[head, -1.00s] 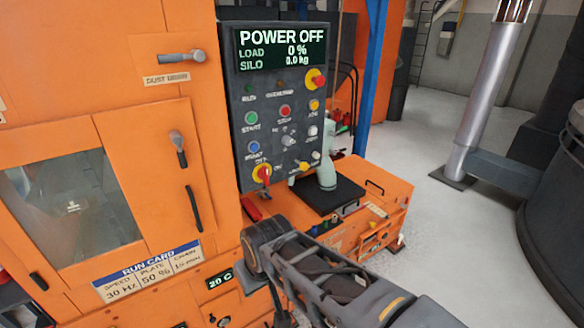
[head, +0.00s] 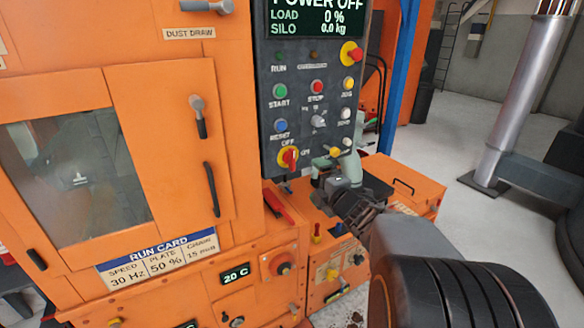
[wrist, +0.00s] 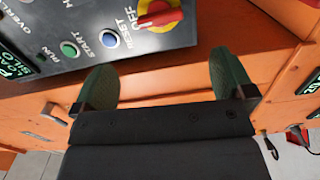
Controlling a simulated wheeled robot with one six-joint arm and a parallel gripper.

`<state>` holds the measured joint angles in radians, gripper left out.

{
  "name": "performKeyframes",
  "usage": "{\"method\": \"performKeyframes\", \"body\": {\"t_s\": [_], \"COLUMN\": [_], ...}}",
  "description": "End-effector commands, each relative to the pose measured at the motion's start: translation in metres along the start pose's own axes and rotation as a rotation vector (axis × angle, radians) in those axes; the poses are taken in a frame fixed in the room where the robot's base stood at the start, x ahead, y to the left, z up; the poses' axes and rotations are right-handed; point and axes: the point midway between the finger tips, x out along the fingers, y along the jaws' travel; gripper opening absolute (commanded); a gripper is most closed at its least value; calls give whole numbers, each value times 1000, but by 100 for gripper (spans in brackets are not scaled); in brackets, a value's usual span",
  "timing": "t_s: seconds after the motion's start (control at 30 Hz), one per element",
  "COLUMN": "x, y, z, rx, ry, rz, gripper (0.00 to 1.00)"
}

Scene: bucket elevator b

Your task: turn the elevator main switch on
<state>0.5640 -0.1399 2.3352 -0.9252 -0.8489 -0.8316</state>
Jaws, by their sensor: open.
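The main switch (head: 288,158) is a red knob on a yellow disc at the bottom left of the dark control panel (head: 268,105). Its knob stands roughly upright in the head view, towards the OFF label above it. The panel display (head: 315,18) reads POWER OFF. In the wrist view the switch (wrist: 157,14) is at the top edge, partly cut off, beyond the fingertips. My gripper (wrist: 162,62) is open and empty, with its green-padded fingers apart. In the head view my gripper (head: 318,172) is just below and right of the switch, apart from the knob.
Other buttons sit close by: a blue reset button (head: 280,126), a green start button (head: 280,90) and a red stop button (head: 317,87). A yellow-and-red knob (head: 351,53) is at the panel's upper right. An orange cabinet with a door handle (head: 211,189) stands to the left.

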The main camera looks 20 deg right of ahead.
Motion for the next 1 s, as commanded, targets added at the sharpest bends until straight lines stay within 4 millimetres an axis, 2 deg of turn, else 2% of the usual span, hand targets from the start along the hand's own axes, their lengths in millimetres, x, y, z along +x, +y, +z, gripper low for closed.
{"method": "performKeyframes", "body": {"t_s": [0.17, 0.5, 0.7, 1.0], "x": [14, 78, 110, 134], "y": [-1, 0, 1, 2], "z": [-2, -5, -7, -7], "rx": [-35, -35, -34, -35], "ry": [38, 39, 37, 34], "rz": [19, 18, 18, 19], "gripper": [100, 100, 100, 100]}}
